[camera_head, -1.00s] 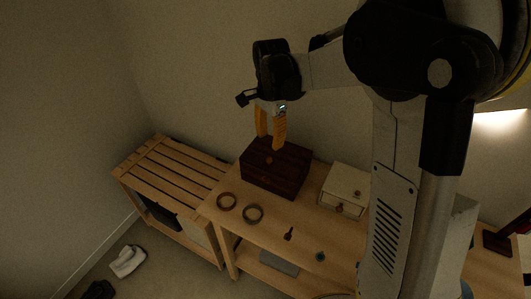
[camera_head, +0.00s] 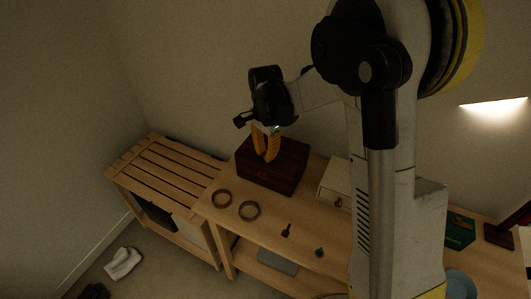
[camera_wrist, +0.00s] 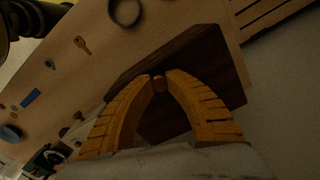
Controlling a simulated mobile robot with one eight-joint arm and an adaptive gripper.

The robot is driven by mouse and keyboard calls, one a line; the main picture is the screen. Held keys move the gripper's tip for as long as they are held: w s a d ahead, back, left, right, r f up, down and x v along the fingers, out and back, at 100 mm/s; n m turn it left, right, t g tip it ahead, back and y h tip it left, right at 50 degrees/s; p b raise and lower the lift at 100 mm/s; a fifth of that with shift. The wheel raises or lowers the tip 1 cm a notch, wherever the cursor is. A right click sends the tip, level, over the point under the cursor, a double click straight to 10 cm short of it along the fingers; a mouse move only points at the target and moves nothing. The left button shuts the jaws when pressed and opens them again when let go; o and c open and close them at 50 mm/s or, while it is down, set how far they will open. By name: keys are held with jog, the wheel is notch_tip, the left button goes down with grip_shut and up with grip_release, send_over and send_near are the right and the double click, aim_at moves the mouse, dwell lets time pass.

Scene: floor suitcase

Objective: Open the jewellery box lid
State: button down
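The dark brown wooden jewellery box (camera_head: 285,172) stands on the light wood table, and its lid looks closed. A small round knob (camera_wrist: 159,84) on the box shows between my fingertips in the wrist view. My gripper (camera_head: 270,159) has orange fingers reaching down to the box. In the wrist view my gripper (camera_wrist: 161,77) has its fingers curved in, with the tips meeting around the knob. The fingers hide part of the box.
A slatted bench (camera_head: 165,165) adjoins on the left. A wall rises behind.

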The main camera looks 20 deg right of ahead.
jog(key=shift+r, duration=0.15)
jog(key=shift+w+d+r+p, duration=0.15)
jog(key=shift+r+p, duration=0.15)
jog(key=shift+r, duration=0.15)
jog(key=shift+w+d+r+p, duration=0.1)
jog(key=shift+w+r+p, duration=0.05)
jog(key=shift+r+p, duration=0.2)
jog(key=w+d+r+p, duration=0.2)
jog(key=r, duration=0.1)
jog(key=w+d+r+p, duration=0.1)
jog(key=d+r, duration=0.1)
jog(key=shift+w, duration=0.3)
jog(key=w+d+p, duration=0.1)
jog(key=w+d, duration=0.6)
jog(key=shift+r+p, duration=0.3)
jog(key=shift+r, duration=0.15)
jog(key=shift+d, duration=0.1)
